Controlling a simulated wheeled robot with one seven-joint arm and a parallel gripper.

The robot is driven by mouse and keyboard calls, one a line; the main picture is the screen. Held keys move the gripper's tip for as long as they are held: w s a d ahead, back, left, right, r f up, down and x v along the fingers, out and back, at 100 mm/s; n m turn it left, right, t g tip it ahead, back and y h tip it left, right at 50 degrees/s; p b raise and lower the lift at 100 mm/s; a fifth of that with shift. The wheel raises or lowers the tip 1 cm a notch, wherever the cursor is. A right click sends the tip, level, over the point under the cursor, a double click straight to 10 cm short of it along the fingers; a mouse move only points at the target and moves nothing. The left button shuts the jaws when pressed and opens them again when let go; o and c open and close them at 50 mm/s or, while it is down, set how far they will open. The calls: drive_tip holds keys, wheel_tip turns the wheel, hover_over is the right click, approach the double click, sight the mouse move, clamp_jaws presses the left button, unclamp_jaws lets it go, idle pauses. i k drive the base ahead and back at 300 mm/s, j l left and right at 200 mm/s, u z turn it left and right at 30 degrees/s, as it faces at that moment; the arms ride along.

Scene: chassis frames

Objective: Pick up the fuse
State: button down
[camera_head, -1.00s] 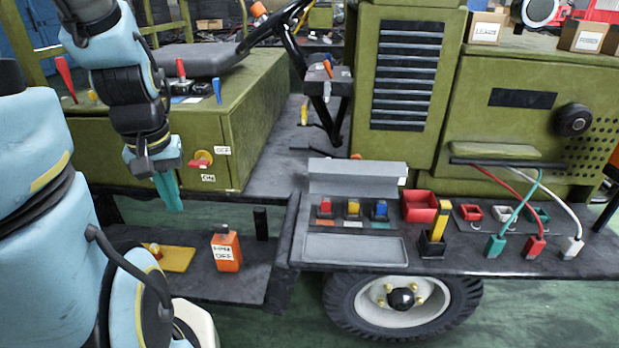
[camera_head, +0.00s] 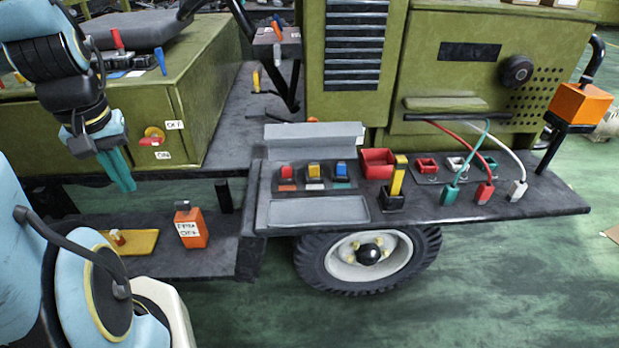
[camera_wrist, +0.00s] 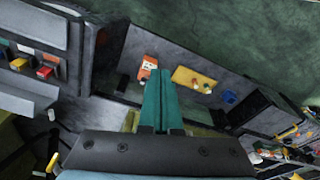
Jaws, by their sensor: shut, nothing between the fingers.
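I cannot tell which one is the fuse meant. A taller yellow piece (camera_head: 398,177) stands upright in a black holder to their right. My gripper (camera_head: 126,187) has teal fingers pointing down, shut and empty, well left of the fuses. In the wrist view its fingers (camera_wrist: 161,88) are together; small coloured blocks show at the far left.
The dark shelf (camera_head: 480,208) also bears an empty-looking red bin (camera_head: 377,162), a grey recessed tray (camera_head: 318,212), and green, red and white cable plugs. A lower shelf holds an orange box (camera_head: 190,228) and a yellow plate (camera_head: 133,242).

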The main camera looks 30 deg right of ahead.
sight(286, 168)
drive_tip(key=l+u, duration=0.1)
drive_tip(key=u, duration=0.3)
drive_tip(key=l+u, duration=0.1)
drive_tip(key=u, duration=0.35)
drive_tip(key=k+u, duration=0.1)
drive_tip(key=u, duration=0.3)
drive_tip(key=k+l+u, duration=0.65)
drive_tip(key=k, duration=0.15)
drive_tip(key=k+u, duration=0.35)
drive_tip(key=k+l, duration=0.1)
drive_tip(key=k, duration=0.75)
